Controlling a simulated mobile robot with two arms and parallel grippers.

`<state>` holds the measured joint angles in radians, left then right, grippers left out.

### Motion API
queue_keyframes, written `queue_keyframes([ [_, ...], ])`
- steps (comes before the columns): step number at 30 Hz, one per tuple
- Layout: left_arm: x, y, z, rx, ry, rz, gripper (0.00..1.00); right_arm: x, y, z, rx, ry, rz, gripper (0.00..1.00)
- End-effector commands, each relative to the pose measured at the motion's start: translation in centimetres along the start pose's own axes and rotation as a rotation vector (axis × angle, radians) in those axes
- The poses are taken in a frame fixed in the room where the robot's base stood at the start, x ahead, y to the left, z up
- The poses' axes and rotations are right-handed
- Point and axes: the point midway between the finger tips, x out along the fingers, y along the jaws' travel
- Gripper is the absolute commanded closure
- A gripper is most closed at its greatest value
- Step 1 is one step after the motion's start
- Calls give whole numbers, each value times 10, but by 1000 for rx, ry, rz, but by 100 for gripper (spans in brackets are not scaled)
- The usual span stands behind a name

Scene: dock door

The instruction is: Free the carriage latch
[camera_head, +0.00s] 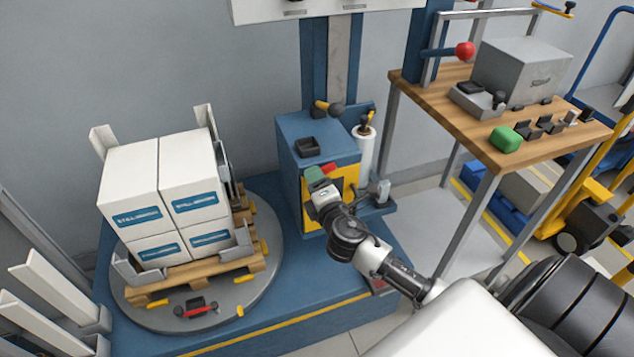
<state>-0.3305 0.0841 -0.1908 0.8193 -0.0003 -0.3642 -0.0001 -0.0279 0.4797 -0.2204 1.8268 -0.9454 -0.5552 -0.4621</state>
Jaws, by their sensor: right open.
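The blue machine cabinet (290,140) stands below a mast (340,60). A small yellow-and-black fitting (327,107) sits at the mast's foot, above the cabinet; I cannot tell whether it is the carriage latch. A white film roll (364,153) stands upright to the right of the cabinet. My right gripper (320,182) is open in front of the cabinet's yellow panel (346,182). Green and red parts show at its tip; whether they belong to the panel is unclear. The gripper and wrist hide part of the panel. My left gripper is out of view.
White cartons (150,180) sit on a wooden pallet (195,272) on the round turntable (135,318). A red-and-black item (196,308) lies at its front. A wooden bench (440,100) with a grey box (520,70) and green block (506,139) stands right.

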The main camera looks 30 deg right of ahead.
Motion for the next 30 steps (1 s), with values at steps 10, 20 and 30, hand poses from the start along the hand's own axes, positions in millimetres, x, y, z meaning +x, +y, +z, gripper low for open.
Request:
queue_keyframes([
  [10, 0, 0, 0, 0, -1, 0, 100, 0, 0, 0, 0, 0, 0, 98],
  [20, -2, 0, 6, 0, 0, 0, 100, -1, 12, 1, 247, -1, -2, 99],
  [30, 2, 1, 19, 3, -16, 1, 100, 0, 13, 1, 288, 1, 0, 99],
])
